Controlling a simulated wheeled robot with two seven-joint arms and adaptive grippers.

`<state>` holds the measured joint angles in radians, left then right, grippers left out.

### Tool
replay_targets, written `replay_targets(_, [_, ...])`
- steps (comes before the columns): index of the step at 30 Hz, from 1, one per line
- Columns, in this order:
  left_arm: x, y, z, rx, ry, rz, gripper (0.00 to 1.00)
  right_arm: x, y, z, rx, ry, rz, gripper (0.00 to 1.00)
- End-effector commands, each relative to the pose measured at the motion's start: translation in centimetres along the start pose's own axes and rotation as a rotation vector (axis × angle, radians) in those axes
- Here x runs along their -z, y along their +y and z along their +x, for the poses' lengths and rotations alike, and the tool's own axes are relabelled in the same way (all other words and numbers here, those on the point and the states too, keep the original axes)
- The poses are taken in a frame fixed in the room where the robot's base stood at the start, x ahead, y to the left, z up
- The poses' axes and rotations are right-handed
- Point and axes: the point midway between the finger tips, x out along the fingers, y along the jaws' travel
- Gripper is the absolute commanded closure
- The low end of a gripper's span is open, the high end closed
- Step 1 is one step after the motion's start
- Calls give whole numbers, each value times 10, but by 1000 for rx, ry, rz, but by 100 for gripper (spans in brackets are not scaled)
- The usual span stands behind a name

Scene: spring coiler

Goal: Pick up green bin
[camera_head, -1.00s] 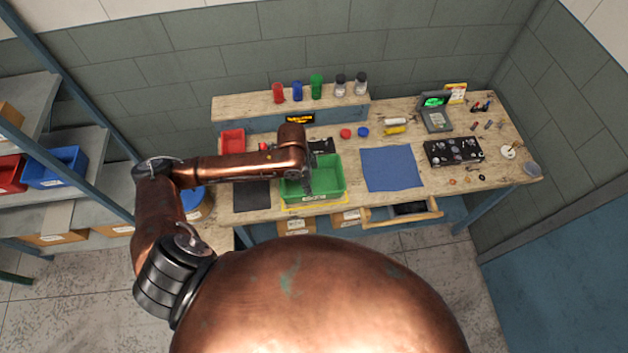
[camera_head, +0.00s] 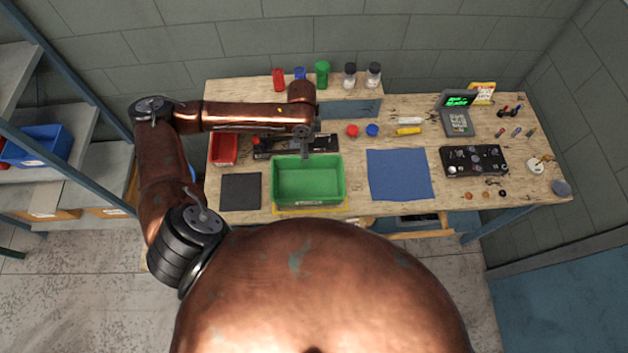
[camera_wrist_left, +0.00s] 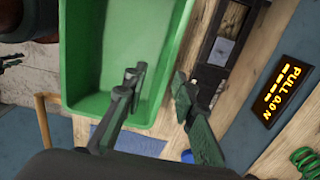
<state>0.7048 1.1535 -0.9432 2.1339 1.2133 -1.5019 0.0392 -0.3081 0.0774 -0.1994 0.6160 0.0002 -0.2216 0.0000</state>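The green bin (camera_head: 308,185) is an empty open tray, upright on the workbench on a yellow-edged patch. In the head view my left gripper (camera_head: 318,150) is at the bin's back rim, right of its middle. In the left wrist view the bin (camera_wrist_left: 105,50) fills the upper left. The left gripper's fingers (camera_wrist_left: 158,84) are apart, one over the bin's inside and the other outside its wall, with the rim showing between them. I cannot tell whether they touch it. My right gripper is not in view.
A red bin (camera_head: 223,149) and a dark mat (camera_head: 240,191) are left of the green bin. A blue mat (camera_head: 399,174) lies to the right. A black device (camera_head: 265,146) sits close behind. A raised shelf (camera_head: 245,93) holding jars stands at the back.

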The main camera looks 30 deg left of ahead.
Motion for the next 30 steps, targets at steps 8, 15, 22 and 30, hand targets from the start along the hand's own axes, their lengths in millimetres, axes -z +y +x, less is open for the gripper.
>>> replay_targets(8, [6, 0, 27, -3, -2, 11, 75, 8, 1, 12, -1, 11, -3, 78])
replay_targets(15, [12, -2, 52, -3, -2, 18, 75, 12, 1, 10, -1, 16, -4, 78])
replay_targets(22, [11, -4, 84, -3, -2, 18, 75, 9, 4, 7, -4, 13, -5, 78])
replay_targets(30, [10, -4, 91, 0, -2, 16, 75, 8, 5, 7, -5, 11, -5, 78])
